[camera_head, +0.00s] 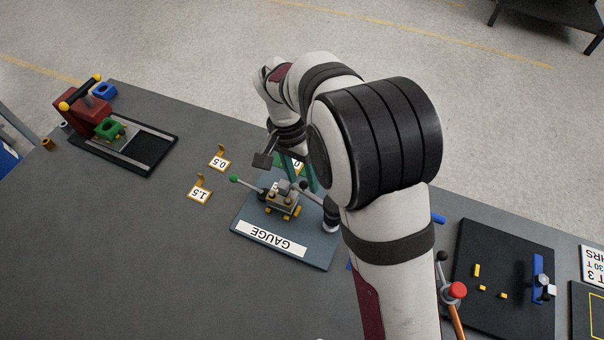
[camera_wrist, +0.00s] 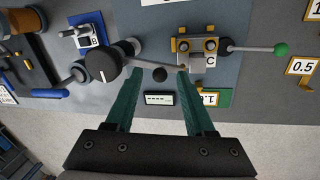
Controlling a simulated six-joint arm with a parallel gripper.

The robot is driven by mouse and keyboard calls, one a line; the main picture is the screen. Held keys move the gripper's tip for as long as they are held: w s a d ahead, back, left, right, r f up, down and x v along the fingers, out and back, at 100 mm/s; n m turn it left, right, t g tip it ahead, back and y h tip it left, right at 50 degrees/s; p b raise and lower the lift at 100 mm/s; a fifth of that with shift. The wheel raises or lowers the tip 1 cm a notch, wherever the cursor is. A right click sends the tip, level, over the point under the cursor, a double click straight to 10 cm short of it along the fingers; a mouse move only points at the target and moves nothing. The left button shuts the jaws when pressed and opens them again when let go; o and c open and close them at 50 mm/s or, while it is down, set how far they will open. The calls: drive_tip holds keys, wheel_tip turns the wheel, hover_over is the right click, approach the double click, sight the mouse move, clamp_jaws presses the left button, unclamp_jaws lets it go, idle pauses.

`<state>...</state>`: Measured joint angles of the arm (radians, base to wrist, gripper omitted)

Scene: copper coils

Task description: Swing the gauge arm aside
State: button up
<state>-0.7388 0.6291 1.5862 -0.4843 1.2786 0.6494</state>
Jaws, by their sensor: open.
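The gauge stand sits on a blue-grey plate labelled GAUGE (camera_head: 272,238). Its gauge arm carries a round black dial (camera_wrist: 103,65) and a rod ending in a black ball knob (camera_wrist: 160,74); the knob also shows in the head view (camera_head: 303,186). A clamp fixture (camera_head: 281,203) with a block marked C (camera_wrist: 210,61) stands beside it, its lever ending in a green ball (camera_wrist: 281,49). My gripper (camera_wrist: 160,72) is open, with green fingers on either side of the black knob and a gap to each. Whether the fingertips reach the knob's height is unclear.
A small display (camera_wrist: 159,99) and a green-cornered tag lie below the fingers. Tags 0.5 (camera_head: 220,161) and 1.5 (camera_head: 199,192) stand left of the plate. A red press (camera_head: 85,112) is at far left; a black tray (camera_head: 502,280) is at right. The left table is mostly clear.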

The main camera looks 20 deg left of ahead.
drive_tip(key=shift+c, duration=0.2)
clamp_jaws()
idle(1.3)
